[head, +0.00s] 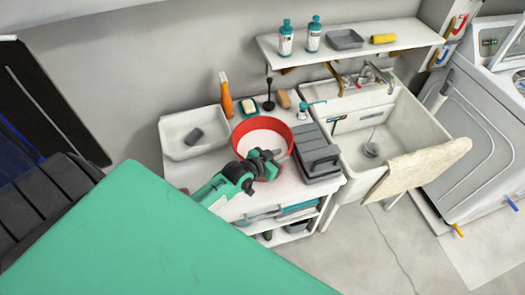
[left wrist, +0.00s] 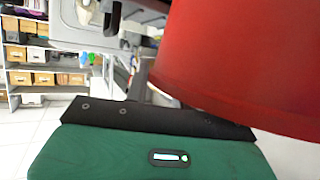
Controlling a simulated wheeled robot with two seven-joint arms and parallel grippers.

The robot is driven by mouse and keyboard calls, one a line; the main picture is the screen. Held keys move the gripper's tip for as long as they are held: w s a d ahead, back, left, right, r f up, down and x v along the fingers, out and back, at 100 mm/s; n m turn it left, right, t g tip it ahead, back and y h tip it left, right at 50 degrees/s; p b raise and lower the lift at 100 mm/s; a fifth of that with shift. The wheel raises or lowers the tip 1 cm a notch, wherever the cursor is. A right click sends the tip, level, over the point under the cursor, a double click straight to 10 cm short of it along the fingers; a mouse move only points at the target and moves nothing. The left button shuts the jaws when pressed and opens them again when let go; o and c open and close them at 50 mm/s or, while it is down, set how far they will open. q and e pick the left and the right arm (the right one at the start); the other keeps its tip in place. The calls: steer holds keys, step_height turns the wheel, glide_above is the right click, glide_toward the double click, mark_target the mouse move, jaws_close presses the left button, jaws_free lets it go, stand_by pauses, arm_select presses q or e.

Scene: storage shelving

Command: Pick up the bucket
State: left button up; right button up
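The bucket (head: 257,123) is red with a pale inside and stands upright on the white counter in the head view. Its red wall (left wrist: 240,65) fills the upper right of the left wrist view, very close to the camera. My left gripper (head: 272,163) is at the bucket's near side and covers part of its front in the head view. Its fingers overlap the bucket there, and I cannot tell whether they touch it or how far apart they are. The bucket's handle cannot be made out. My right gripper is not in view.
A grey toolbox (head: 317,155) stands close right of the bucket, beside a white sink (head: 352,143). A white basin (head: 180,148) is on the left, with an orange bottle (head: 226,98) behind. A wall shelf (head: 366,48) hangs above.

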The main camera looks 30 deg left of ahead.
arm_select(q)
jaws_close()
stand_by(1.2)
